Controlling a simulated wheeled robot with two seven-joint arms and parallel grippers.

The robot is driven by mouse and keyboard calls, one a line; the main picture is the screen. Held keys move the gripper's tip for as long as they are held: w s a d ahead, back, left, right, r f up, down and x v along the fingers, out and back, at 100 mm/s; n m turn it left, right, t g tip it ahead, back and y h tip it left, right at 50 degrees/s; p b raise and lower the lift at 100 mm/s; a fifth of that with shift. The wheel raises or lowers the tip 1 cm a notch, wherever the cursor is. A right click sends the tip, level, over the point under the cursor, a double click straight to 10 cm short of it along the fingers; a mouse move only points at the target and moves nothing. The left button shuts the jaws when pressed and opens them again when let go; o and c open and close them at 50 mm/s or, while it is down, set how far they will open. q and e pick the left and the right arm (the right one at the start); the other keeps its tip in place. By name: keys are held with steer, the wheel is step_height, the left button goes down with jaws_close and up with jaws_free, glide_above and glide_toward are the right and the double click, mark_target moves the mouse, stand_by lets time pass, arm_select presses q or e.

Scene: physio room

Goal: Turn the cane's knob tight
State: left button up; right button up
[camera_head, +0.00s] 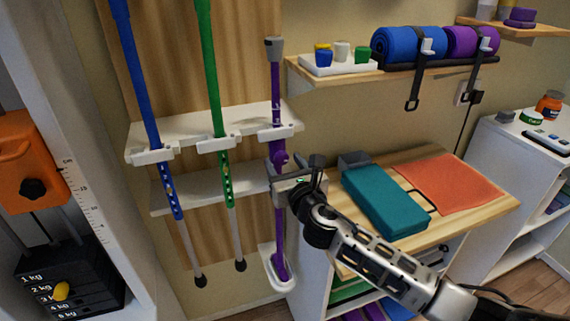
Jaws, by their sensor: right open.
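A purple cane (276,98) with a grey handle stands upright in a white rack, its foot in a white holder (268,268) low down. Its purple knob (279,158) shows on the shaft just below the upper rack shelf. My right gripper (293,172) reaches in from the right and is open at the cane, at and just below the knob. It hides part of the shaft there. I cannot tell whether its fingers touch the knob. My left gripper is not in view.
A blue cane (137,75) and a green cane (210,65) hang left of the purple one. The rack shelves (190,130) run close by. A wooden table (462,222) with a teal block (385,200) and orange cloth (450,182) lies right, under my arm.

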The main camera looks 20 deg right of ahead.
steer(key=shift+w, duration=0.1)
steer(key=c, duration=1)
